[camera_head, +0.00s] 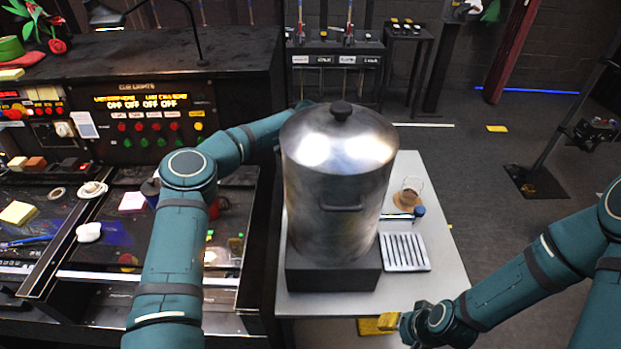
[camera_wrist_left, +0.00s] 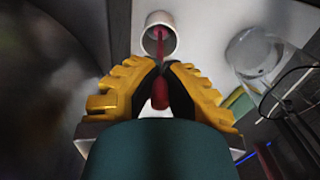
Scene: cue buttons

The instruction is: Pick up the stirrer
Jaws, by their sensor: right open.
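The stirrer (camera_wrist_left: 160,92) is a thin red stick with a thicker end, seen in the left wrist view. Its far part stands in a white cup (camera_wrist_left: 171,22). My left gripper (camera_wrist_left: 161,68) has yellow fingers with dark pads, and the tips close in on both sides of the stirrer just outside the cup's rim. In the head view the left gripper, the stirrer and the cup are hidden behind the large steel urn (camera_head: 322,215). My right gripper (camera_head: 388,322) is open at the table's front edge, far from the stirrer.
The urn stands on a black base (camera_head: 325,275) on a pale table (camera_head: 440,290). A button console (camera_head: 150,115) is at left.

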